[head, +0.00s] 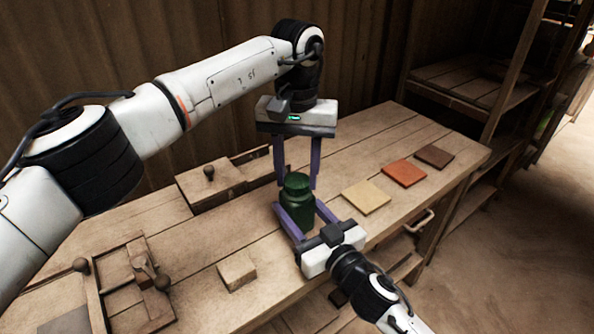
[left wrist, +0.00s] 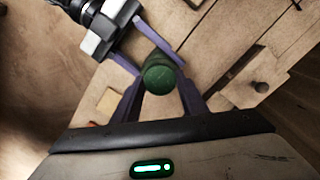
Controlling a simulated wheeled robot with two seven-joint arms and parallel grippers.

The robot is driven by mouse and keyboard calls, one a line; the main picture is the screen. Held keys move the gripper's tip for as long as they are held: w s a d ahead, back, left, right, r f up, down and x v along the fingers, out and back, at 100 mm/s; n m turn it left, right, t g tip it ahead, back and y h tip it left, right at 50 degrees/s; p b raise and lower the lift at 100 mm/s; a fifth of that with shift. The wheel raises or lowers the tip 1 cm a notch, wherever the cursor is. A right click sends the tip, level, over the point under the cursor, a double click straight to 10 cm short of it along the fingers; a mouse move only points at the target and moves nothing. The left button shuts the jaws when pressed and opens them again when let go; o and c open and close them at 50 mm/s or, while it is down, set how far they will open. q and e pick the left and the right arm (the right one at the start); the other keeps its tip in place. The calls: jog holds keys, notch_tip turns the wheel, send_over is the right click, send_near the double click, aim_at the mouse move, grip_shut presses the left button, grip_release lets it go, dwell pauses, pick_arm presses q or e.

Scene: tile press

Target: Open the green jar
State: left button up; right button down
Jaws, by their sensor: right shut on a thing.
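The green jar (head: 297,205) stands upright on the wooden workbench, with its darker green lid (head: 297,183) on top. My right gripper (head: 300,216) is shut on the jar's body from the front, one finger on each side. My left gripper (head: 297,182) points down from above, its two purple fingers open on either side of the lid. In the left wrist view the lid (left wrist: 159,78) lies between the left finger tips, with a gap visible beside it. The right gripper's fingers (left wrist: 150,56) flank the jar there.
Yellow (head: 366,196), orange (head: 404,173) and dark brown (head: 435,156) tiles lie right of the jar. A wooden block (head: 237,272) sits front left. A wooden box with a knob (head: 208,185) stands behind left, and a wooden press frame (head: 128,282) is at far left.

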pick_arm(q)
jog(key=n, duration=0.7)
jog(key=shift+c, duration=0.3)
jog(key=n, duration=1)
jog(key=shift+r+n, duration=0.1)
jog(key=shift+n, duration=0.2)
jog(key=n, duration=1.7)
jog(key=shift+n, duration=0.3)
jog(key=n, duration=0.6)
jog(key=shift+n, duration=0.3)
jog(key=n, duration=0.6)
jog(key=shift+n, duration=0.3)
jog(key=n, duration=0.5)
jog(key=shift+r+n, duration=0.1)
jog(key=shift+n, duration=0.2)
jog(key=shift+r, duration=0.15)
jog(key=shift+r, duration=0.9)
